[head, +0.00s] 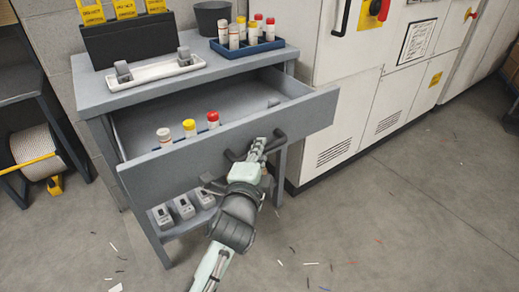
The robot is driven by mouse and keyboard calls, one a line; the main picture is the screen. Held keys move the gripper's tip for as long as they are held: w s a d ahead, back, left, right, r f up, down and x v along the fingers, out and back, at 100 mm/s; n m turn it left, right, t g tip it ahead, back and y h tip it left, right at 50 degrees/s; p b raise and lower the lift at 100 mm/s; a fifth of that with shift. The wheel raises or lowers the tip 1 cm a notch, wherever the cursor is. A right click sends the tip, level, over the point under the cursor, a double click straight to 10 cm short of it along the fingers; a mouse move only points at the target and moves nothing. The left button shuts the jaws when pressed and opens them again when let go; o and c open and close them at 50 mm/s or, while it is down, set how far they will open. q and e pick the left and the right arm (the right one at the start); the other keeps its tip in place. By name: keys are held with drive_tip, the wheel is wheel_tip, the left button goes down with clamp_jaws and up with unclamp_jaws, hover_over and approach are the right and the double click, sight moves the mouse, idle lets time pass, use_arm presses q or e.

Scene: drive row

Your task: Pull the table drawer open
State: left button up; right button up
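The grey table (145,97) stands left of centre, with its drawer (165,180) pulled well out towards me. The inside of the drawer shows, with several capped tubes near its front and a small grey item at the right. The dark drawer handle (280,134) is on the drawer front. My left gripper (257,148) is at the middle of the handle, its fingers close together and shut on the handle. The fingers hide part of it. My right gripper is not in view.
On the tabletop are a blue tube rack (248,48), a dark pot (212,17), a pale tray (155,71) and a black holder with yellow tags (127,38). Grey devices (184,207) sit on the lower shelf. White cabinets (345,100) stand at right. The floor at front right is open, with small scraps.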

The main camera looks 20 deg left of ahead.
use_arm(q)
drive_tip(key=o, duration=0.4)
drive_tip(key=s, duration=0.4)
drive_tip(key=s+d+r, duration=0.1)
drive_tip(key=s, duration=0.6)
drive_tip(key=shift+s+d+r, duration=0.15)
drive_tip(key=shift+s+r, duration=0.2)
drive_tip(key=shift+s, duration=0.05)
